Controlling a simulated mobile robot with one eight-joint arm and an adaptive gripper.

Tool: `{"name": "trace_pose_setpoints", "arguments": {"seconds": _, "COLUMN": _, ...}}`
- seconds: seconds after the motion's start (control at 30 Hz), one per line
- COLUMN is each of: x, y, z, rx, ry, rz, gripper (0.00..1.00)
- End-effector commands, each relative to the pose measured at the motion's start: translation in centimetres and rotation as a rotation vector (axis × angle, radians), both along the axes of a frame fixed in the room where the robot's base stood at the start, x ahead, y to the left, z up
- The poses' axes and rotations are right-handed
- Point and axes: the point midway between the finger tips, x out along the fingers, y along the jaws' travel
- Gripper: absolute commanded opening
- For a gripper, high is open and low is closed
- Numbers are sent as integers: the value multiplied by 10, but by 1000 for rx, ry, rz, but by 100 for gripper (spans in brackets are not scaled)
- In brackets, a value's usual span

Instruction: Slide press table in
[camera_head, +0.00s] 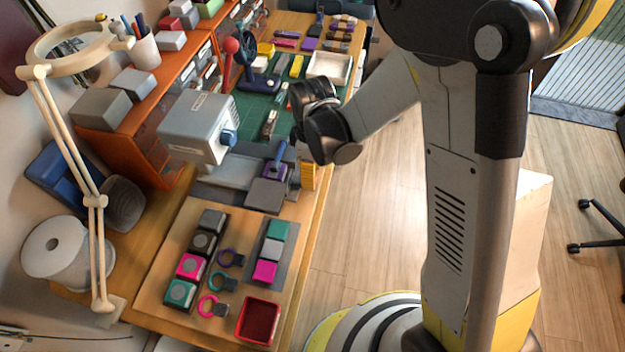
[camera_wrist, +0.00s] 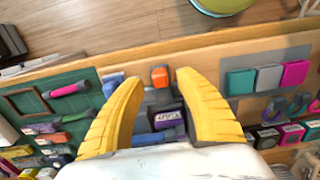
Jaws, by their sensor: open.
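The grey box-shaped press (camera_head: 200,128) stands on the bench at the left of the head view. A flat grey press table (camera_head: 266,194) extends from its foot toward the bench's front edge. A purple block (camera_head: 275,173) sits by the table; it also shows between my fingers in the wrist view (camera_wrist: 168,118), with lettering on it. My arm hides part of the bench; contact with the table cannot be told.
A wooden board (camera_head: 185,225) with coloured blocks, rings and a red tray (camera_head: 257,320) lies nearer in front. A green mat (camera_head: 265,105) with tools and a white tray (camera_head: 330,67) lies behind. A lamp (camera_head: 95,200) stands left.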

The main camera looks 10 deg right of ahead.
Motion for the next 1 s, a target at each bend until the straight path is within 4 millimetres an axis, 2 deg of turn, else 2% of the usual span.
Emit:
{"name": "trace_pose_setpoints", "arguments": {"seconds": 0.03, "x": 0, "y": 0, "z": -8, "rx": 0, "ry": 0, "rz": 0, "gripper": 41}}
{"name": "trace_pose_setpoints", "arguments": {"seconds": 0.13, "x": 0, "y": 0, "z": -14, "rx": 0, "ry": 0, "rz": 0, "gripper": 41}}
{"name": "trace_pose_setpoints", "arguments": {"seconds": 0.47, "x": 0, "y": 0, "z": -16, "rx": 0, "ry": 0, "rz": 0, "gripper": 40}}
{"name": "trace_pose_setpoints", "arguments": {"seconds": 0.5, "x": 0, "y": 0, "z": -16, "rx": 0, "ry": 0, "rz": 0, "gripper": 28}}
{"name": "trace_pose_setpoints", "arguments": {"seconds": 0.6, "x": 0, "y": 0, "z": -16, "rx": 0, "ry": 0, "rz": 0, "gripper": 0}}
{"name": "trace_pose_setpoints", "arguments": {"seconds": 0.87, "x": 0, "y": 1, "z": -16, "rx": 0, "ry": 0, "rz": 1, "gripper": 0}}
{"name": "trace_pose_setpoints", "arguments": {"seconds": 1.0, "x": 8, "y": 20, "z": -17, "rx": 0, "ry": 0, "rz": 4, "gripper": 0}}
